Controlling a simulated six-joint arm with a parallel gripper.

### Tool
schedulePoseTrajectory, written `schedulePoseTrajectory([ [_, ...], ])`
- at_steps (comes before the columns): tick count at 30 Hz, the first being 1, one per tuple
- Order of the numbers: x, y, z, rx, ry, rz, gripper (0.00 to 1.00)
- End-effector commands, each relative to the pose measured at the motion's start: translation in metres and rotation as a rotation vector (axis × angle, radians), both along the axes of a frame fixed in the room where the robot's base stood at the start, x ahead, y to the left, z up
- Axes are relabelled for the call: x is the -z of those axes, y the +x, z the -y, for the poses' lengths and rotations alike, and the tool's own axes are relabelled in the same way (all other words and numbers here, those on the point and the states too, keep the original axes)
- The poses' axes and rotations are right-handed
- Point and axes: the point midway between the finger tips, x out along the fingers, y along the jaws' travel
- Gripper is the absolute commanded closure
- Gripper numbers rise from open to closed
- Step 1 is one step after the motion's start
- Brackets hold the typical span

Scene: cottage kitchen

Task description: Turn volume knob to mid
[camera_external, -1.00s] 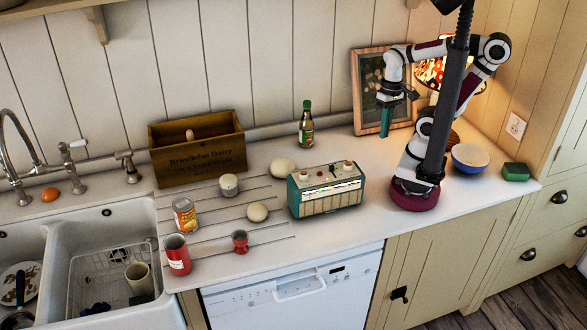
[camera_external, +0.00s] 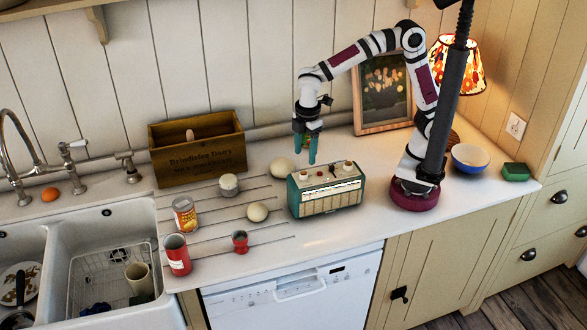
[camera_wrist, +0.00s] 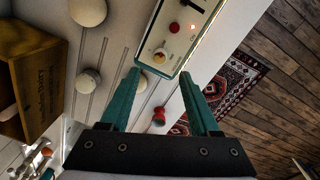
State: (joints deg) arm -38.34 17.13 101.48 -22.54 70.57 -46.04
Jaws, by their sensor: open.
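The teal and cream radio (camera_external: 326,190) stands upright on the white counter. One cream knob (camera_external: 303,176) is at the left of its top and another (camera_external: 347,164) at the right. My gripper (camera_external: 307,157) hangs fingers down above the left part of the radio, open and empty, apart from the knobs. Which knob is volume cannot be told.
A wooden crate (camera_external: 197,153) stands at the back. A blue bowl (camera_external: 470,158) is right. Counter in front of the radio is clear.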

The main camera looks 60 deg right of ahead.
Motion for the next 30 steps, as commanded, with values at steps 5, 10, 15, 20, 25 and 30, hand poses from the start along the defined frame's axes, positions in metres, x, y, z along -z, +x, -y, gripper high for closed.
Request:
schedulePoseTrajectory([
  [5, 0.045, 0.002, 0.002, 0.002, -0.002, -0.003, 0.37],
  [10, 0.066, 0.003, 0.002, 0.003, 0.000, -0.001, 0.37],
  [15, 0.072, 0.004, 0.002, 0.003, 0.001, 0.000, 0.37],
  [20, 0.072, 0.004, 0.002, 0.003, 0.002, 0.001, 0.37],
  [25, 0.072, 0.004, 0.002, 0.003, 0.002, 0.001, 0.63],
  [30, 0.071, 0.004, 0.002, 0.003, 0.002, 0.002, 0.93],
])
